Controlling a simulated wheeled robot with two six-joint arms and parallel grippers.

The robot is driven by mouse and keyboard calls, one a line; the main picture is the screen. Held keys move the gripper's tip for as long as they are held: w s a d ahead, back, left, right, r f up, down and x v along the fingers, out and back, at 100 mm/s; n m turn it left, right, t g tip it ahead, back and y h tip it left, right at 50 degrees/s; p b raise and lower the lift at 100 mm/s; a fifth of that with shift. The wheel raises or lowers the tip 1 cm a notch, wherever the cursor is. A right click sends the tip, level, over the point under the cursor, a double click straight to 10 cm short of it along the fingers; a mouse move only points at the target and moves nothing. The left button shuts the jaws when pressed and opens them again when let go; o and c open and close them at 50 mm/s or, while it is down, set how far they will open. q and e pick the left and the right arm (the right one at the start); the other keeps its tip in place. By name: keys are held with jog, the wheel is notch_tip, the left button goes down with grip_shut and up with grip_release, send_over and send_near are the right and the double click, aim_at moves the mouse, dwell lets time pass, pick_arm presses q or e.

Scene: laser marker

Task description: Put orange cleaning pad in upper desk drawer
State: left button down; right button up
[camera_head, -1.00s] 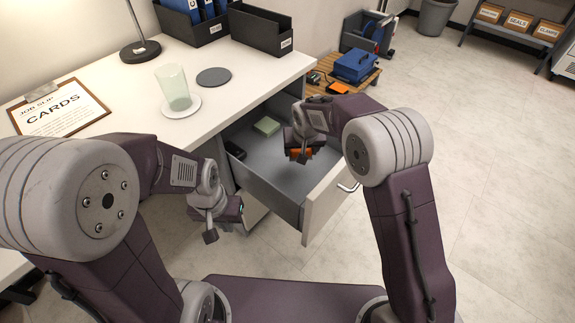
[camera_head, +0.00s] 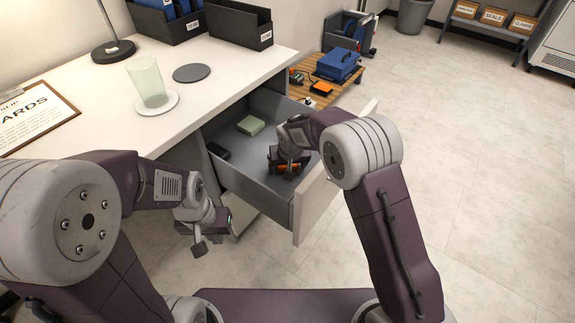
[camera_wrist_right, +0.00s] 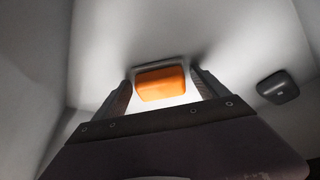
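The orange cleaning pad (camera_head: 289,168) is low inside the open upper desk drawer (camera_head: 257,194). In the right wrist view the pad (camera_wrist_right: 161,84) sits between the two fingertips of my right gripper (camera_wrist_right: 161,76), close to both. My right gripper (camera_head: 288,165) appears shut on it, reaching down into the drawer. Whether the pad touches the drawer floor is hard to tell. My left gripper (camera_head: 205,228) is empty, outside the drawer near its left front; its finger opening is not clear.
A green block (camera_head: 250,125) and a black object (camera_head: 217,150) lie in the drawer; the black object also shows in the wrist view (camera_wrist_right: 277,87). The drawer front (camera_head: 325,200) stands out over the floor. A glass (camera_head: 148,82) on a coaster stands on the desk.

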jog(key=p+v, duration=0.5)
jog(key=v, duration=0.7)
jog(key=shift+r, duration=0.2)
